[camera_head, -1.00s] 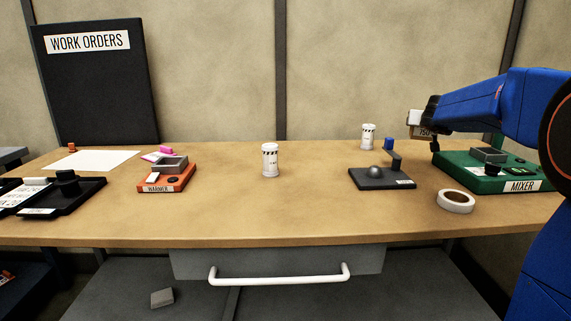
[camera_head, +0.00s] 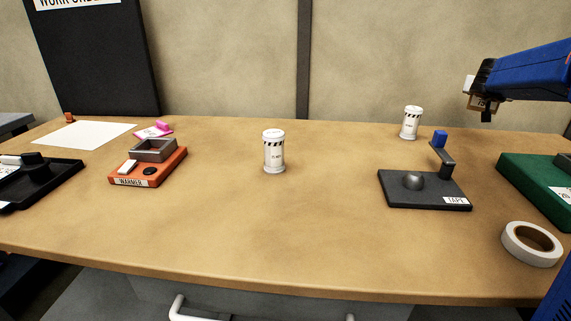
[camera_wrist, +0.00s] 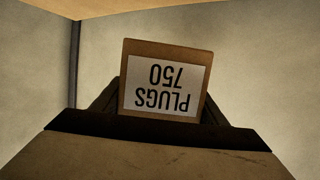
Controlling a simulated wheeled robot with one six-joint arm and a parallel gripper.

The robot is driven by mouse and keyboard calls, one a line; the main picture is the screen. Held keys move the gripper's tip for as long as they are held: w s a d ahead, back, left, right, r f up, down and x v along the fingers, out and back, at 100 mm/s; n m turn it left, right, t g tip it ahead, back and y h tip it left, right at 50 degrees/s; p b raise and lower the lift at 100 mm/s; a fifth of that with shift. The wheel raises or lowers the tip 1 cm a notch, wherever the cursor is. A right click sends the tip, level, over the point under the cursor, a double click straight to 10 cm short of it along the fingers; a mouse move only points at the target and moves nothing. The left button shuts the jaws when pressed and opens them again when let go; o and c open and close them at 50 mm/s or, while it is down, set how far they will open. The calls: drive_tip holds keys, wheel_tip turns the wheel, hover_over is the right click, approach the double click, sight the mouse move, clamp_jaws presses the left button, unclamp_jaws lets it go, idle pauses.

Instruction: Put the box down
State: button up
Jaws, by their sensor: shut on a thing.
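The box (camera_wrist: 166,48) is brown cardboard with a white label reading "PLUGS 750", upside down in the wrist view. It also shows at the upper right of the head view (camera_head: 480,103), partly hidden by my gripper. My gripper (camera_head: 486,88) is shut on the box and holds it in the air above the back right of the workbench (camera_head: 290,230). The box is clear of the bench top.
A white striped canister (camera_head: 411,123) stands left of the held box, another (camera_head: 274,152) mid-bench. The black tape stand (camera_head: 424,190), green mixer (camera_head: 530,184) and tape roll (camera_head: 532,244) occupy the right. The orange warmer (camera_head: 148,167) stands left. The front middle is clear.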

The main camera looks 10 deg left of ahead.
drive_tip(key=shift+s+d+r+m+g+h, duration=0.15)
drive_tip(key=shift+s+d+m+g+h, duration=0.15)
drive_tip(key=shift+d+m+g+h, duration=0.35)
drive_tip(key=shift+s+d+r+m+g+h, duration=0.1)
drive_tip(key=shift+s+d+m+g+h, duration=0.25)
drive_tip(key=shift+m+h, duration=0.45)
drive_tip(key=shift+w, duration=0.1)
hover_over(479, 137)
wheel_tip(479, 137, down, 10)
drive_tip(key=shift+w+d, duration=0.1)
drive_tip(key=shift+f, duration=0.15)
drive_tip(key=o, duration=1.2)
